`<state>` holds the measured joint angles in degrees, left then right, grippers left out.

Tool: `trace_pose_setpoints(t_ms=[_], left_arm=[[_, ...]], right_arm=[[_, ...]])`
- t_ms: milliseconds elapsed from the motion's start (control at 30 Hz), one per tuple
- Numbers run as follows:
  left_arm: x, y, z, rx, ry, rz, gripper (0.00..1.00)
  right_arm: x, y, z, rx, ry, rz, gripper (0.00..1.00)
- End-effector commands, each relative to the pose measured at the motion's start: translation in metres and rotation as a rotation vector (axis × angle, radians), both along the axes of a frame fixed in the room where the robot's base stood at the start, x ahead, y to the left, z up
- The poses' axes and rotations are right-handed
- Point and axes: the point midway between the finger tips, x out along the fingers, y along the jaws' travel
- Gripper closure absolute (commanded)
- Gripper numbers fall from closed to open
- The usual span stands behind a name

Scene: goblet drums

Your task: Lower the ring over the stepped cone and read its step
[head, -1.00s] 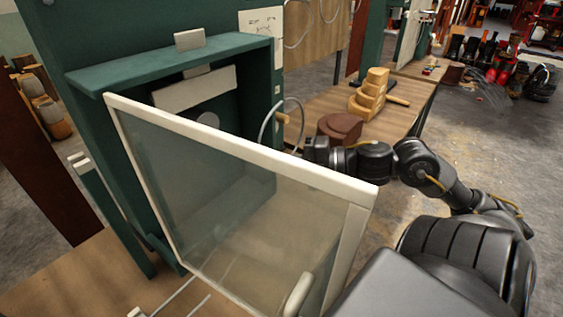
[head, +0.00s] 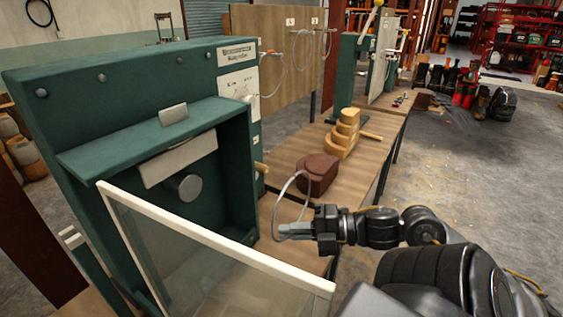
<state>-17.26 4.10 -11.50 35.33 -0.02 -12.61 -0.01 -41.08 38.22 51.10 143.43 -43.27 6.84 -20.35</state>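My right gripper (head: 296,229) is shut on the near end of a thin pale ring (head: 281,192). It holds the ring upright, to the right of the green cabinet and in front of the brown block. The stepped cone (head: 343,135) is a yellow wooden stack of tiers that narrow upward. It stands on the wooden bench beyond the ring, well apart from it. Its step markings are too small to read. My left gripper is out of view.
A green cabinet (head: 95,120) stands at left, with a glazed, white-framed door (head: 215,243) open in front. A wooden peg (head: 261,168) sticks out of its right side. A reddish-brown block (head: 318,172) sits on the bench (head: 291,152) before the cone. More hoops (head: 302,50) hang on a board behind.

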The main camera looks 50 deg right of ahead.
Motion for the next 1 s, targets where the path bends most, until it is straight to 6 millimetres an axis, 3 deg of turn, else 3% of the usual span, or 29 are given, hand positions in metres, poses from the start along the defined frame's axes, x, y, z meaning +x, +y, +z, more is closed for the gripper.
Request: trace_pose_setpoints(t_ms=[500, 767, 1000], left_arm=[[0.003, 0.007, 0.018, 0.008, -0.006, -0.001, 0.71], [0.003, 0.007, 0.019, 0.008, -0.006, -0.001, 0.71], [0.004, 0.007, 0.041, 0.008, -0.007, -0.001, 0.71]], right_arm=[[-0.048, -0.007, 0.001, 0.001, 0.001, -0.001, 1.00], [-0.053, -0.008, 0.001, 0.000, -0.001, -0.001, 1.00], [-0.065, -0.009, 0.021, 0.001, 0.001, -0.002, 1.00]])
